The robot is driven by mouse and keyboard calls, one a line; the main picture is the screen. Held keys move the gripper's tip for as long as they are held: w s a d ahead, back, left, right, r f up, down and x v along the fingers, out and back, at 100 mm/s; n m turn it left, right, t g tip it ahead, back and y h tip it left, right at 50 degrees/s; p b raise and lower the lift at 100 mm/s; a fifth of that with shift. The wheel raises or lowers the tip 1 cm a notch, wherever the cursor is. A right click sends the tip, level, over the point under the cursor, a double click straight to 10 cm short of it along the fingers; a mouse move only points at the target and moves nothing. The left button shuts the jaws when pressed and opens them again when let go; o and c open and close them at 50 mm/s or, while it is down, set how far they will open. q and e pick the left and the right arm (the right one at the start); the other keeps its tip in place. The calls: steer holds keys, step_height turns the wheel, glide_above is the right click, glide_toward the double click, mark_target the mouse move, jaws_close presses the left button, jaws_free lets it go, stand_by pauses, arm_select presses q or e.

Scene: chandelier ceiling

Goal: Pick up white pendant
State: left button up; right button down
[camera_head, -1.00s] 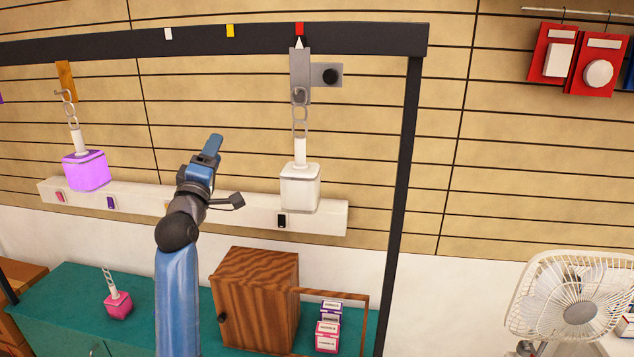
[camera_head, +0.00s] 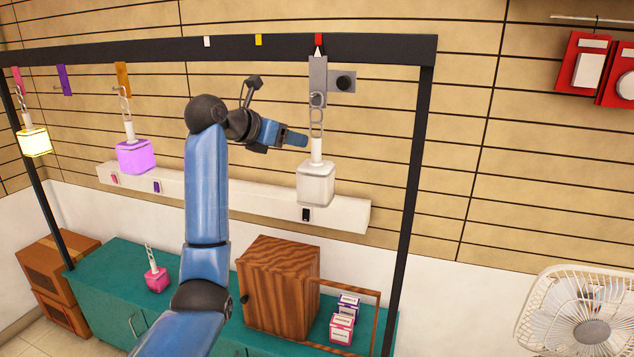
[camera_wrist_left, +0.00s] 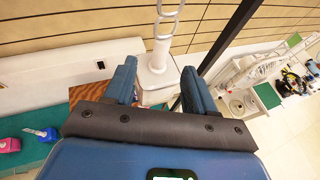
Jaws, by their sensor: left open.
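The white pendant (camera_head: 315,184) hangs upright by a chain from a grey hook plate (camera_head: 317,80) under the dark overhead bar. My left gripper (camera_head: 300,140) is level with the pendant's white stem, just to its left in the head view. In the left wrist view the pendant (camera_wrist_left: 155,84) shows between and beyond the two blue fingers (camera_wrist_left: 160,85), with its stem and chain rising above. The left gripper is open and holds nothing. Whether a finger touches the pendant cannot be told. My right gripper is not in view.
A purple pendant (camera_head: 136,156) and a lit yellow pendant (camera_head: 34,142) hang to the left. A pink pendant (camera_head: 156,279) stands on the green cabinet (camera_head: 110,275) near a wooden box (camera_head: 277,285). A white rail (camera_head: 260,200) runs behind; a dark post (camera_head: 408,190) stands to the right.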

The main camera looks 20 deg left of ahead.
mark_target(313, 147)
arm_select(q)
steer(key=p+x, duration=0.1)
steer(key=x, duration=0.1)
steer(key=d+p+x, duration=0.1)
steer(key=x, duration=0.1)
steer(key=shift+w+d+r, duration=0.1)
steer(key=shift+w, duration=0.05)
steer(key=shift+w+d+f, duration=0.1)
steer(key=shift+w+f, duration=0.1)
steer(key=shift+w, duration=0.05)
steer(key=shift+w+f+p, duration=0.25)
steer(key=shift+w+p, duration=0.1)
steer(key=w+f+p, duration=0.2)
steer(key=shift+w+d+f+p, duration=0.1)
steer(key=shift+w+d+p, duration=0.15)
steer(key=shift+d+p, duration=0.15)
steer(key=shift+w+d+f, duration=0.35)
steer(key=shift+w+f, duration=0.05)
steer(key=shift+w, duration=0.15)
steer(key=shift+a, duration=0.1)
